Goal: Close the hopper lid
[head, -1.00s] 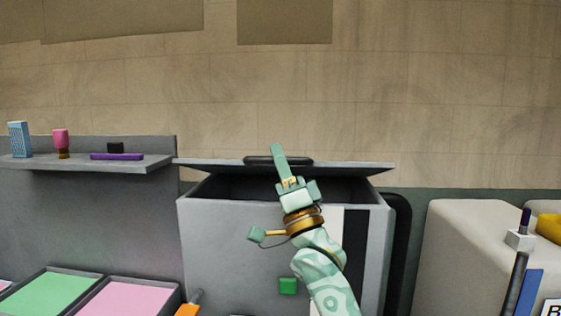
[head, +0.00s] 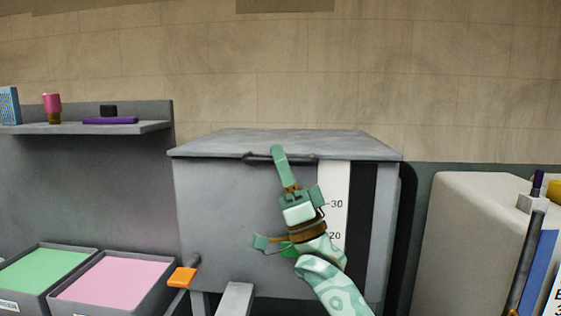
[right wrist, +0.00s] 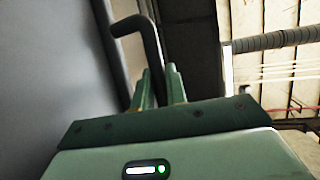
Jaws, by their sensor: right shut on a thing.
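The hopper (head: 225,210) is a grey box in the middle of the head view, with a white scale strip and a black stripe on its front. Its grey lid (head: 330,142) lies flat across the top, and no gap shows along the front edge. A dark bar handle (head: 260,156) runs along the lid's front edge; it also shows in the right wrist view (right wrist: 150,45). My right gripper (head: 279,152) is at the handle, its fingers shut on the bar. My left gripper is not in view.
A shelf (head: 85,128) at the left holds a pink-topped bottle, a purple item and a black block. Green and pink trays (head: 115,283) stand below it. An orange-tipped lever (head: 183,277) sticks out by the hopper's lower left. A pale rounded block (head: 470,230) stands at right.

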